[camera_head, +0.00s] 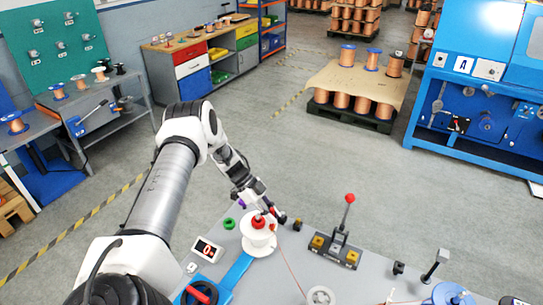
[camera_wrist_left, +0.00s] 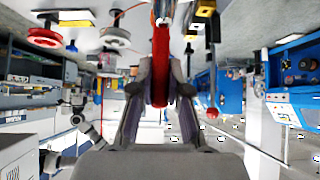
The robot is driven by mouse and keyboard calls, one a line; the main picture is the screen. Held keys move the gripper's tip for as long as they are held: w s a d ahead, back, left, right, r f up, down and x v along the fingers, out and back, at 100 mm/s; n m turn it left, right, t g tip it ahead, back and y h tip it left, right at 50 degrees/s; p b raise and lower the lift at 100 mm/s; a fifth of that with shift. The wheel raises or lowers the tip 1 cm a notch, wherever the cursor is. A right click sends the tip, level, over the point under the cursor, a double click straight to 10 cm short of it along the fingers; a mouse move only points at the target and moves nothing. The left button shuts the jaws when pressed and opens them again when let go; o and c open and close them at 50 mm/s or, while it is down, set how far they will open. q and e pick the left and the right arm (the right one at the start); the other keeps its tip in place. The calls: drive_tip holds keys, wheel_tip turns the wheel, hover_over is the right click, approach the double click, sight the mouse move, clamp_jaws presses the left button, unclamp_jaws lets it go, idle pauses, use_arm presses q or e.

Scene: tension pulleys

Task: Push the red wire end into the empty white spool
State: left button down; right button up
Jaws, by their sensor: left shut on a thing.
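A white spool (camera_head: 258,247) stands upright on the grey bench in the head view, with a red piece (camera_head: 258,222) at its top. My left gripper (camera_head: 274,214) is just above and beside the spool's top. In the left wrist view its fingers (camera_wrist_left: 160,85) are closed on a long red piece (camera_wrist_left: 160,60), which appears to be the red wire end. A thin reddish wire (camera_head: 288,270) runs from near the spool toward the bench's front. I cannot tell whether the held end touches the spool. My right gripper does not show.
A lever device with a red knob (camera_head: 349,198) and yellow blocks stands right of the spool. A green ring (camera_head: 229,223) and a small screen (camera_head: 207,250) lie to its left. A blue spool (camera_head: 449,294) is at the front right.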

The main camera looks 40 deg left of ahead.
use_arm(q)
drive_tip(key=shift+f, duration=0.45)
idle(0.5)
drive_tip(key=c, duration=1.1)
unclamp_jaws()
drive_tip(key=shift+o, duration=0.2)
drive_tip(key=o, duration=0.3)
drive_tip(key=shift+o, duration=0.2)
